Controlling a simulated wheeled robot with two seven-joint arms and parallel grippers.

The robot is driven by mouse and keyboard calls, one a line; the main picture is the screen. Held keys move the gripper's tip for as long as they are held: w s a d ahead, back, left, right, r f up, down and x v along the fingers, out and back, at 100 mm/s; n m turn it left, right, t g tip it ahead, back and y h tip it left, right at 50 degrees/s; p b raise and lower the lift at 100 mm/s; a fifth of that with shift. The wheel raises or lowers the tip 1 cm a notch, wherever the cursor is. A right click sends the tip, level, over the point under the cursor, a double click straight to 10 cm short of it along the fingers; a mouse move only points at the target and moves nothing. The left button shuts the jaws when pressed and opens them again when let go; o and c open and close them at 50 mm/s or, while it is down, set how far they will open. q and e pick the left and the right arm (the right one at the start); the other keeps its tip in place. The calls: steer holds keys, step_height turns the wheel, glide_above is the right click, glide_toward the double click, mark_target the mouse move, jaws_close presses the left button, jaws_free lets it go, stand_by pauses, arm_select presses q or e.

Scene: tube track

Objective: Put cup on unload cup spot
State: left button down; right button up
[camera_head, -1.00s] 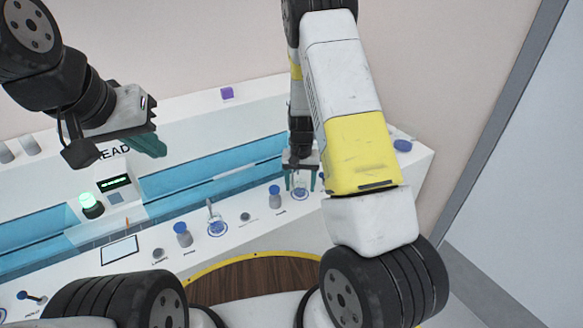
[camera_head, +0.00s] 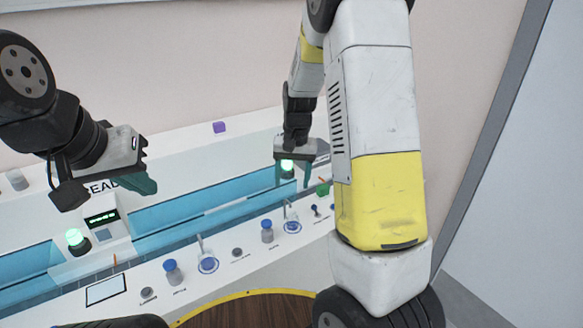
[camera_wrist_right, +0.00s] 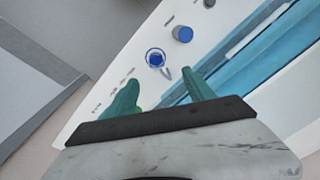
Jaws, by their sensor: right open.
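A small clear cup (camera_head: 287,209), hard to make out, appears to stand on a blue-ringed round spot (camera_head: 292,227) on the white console. The same spot shows in the right wrist view (camera_wrist_right: 155,57), with a faint clear outline beside its blue centre. My right gripper (camera_head: 292,180) is open, its green fingers apart and empty, above and behind that spot. In the wrist view the open fingers (camera_wrist_right: 162,95) point toward the console, apart from the ring. My left gripper (camera_head: 140,184) hangs over the left of the console, its fingers overlapping. The spot labels are too small to read.
A second blue-ringed spot (camera_head: 208,265) has a thin upright thing on it. A blue channel (camera_head: 190,212) runs behind.

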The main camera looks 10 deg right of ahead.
steer(key=s+a+r+n+t+y, duration=0.1)
steer(key=s+r+t+y, duration=0.15)
steer(key=s+r, duration=0.95)
steer(key=s+r+n+t, duration=0.2)
steer(key=s+r+t, duration=0.1)
steer(key=s+r, duration=0.4)
steer(key=shift+s+a+h, duration=0.35)
steer(key=shift+s+h, duration=0.1)
steer(key=shift+s, duration=1.4)
steer(key=shift+r, duration=0.1)
